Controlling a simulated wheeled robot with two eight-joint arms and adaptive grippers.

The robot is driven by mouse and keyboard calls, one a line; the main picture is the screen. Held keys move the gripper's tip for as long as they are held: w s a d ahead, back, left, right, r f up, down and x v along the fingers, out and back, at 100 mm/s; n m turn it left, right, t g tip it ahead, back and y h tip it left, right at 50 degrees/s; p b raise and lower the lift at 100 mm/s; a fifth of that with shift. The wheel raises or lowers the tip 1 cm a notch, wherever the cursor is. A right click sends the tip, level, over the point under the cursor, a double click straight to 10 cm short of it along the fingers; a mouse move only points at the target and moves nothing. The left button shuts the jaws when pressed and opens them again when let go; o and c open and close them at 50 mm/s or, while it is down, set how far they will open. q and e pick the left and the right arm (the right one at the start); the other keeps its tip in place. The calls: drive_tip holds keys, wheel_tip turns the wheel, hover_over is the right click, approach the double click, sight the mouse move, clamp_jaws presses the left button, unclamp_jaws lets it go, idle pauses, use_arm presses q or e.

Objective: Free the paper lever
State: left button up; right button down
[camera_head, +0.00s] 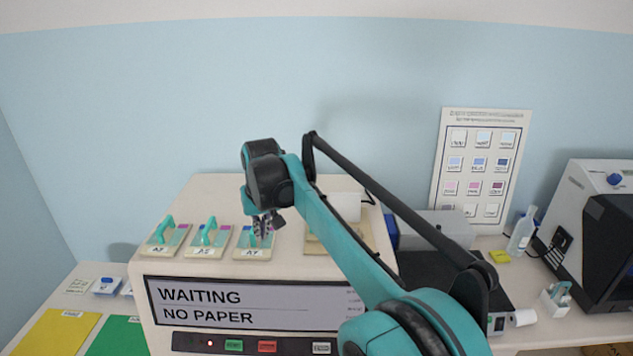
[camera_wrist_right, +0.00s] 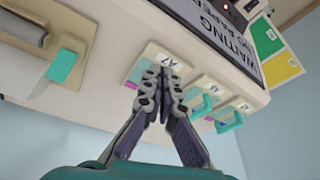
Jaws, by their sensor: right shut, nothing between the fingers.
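The white machine (camera_head: 240,187) shows "WAITING NO PAPER" on its front display (camera_head: 215,303). My right gripper (camera_head: 263,226) is shut and empty, over the plate labelled A7 (camera_head: 252,253). In the right wrist view the closed fingertips (camera_wrist_right: 165,74) sit in front of the A7 plate (camera_wrist_right: 148,55); I cannot tell whether they touch it. A teal lever (camera_wrist_right: 64,65) stands on a beige mount (camera_wrist_right: 72,45) beside a grey roller-like part (camera_wrist_right: 22,32), apart from the fingers. In the head view my right arm hides this lever. My left gripper is not in view.
Two plates with raised teal handles, one at far left (camera_head: 166,236) and one in the middle (camera_head: 207,238), stand beside A7. Buttons line the machine's front, including green (camera_head: 234,345) and red (camera_head: 267,346). A wall chart (camera_head: 480,165) and bottle (camera_head: 521,231) are at right.

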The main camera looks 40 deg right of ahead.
drive_tip(key=w+d+r+m+g+p, duration=0.1)
drive_tip(key=w+d+r+p, duration=0.4)
drive_tip(key=w+d, duration=0.15)
use_arm(q)
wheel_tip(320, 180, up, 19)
drive_tip(key=p, duration=1.2)
use_arm(e)
drive_tip(key=w+d+m+g+y, duration=0.1)
drive_tip(key=d+m+g, duration=0.1)
drive_tip(key=d, duration=1.5)
drive_tip(key=shift+w+d+f+m+g, duration=0.3)
drive_tip(key=shift+d+m+g, duration=0.1)
drive_tip(key=shift+m, duration=0.3)
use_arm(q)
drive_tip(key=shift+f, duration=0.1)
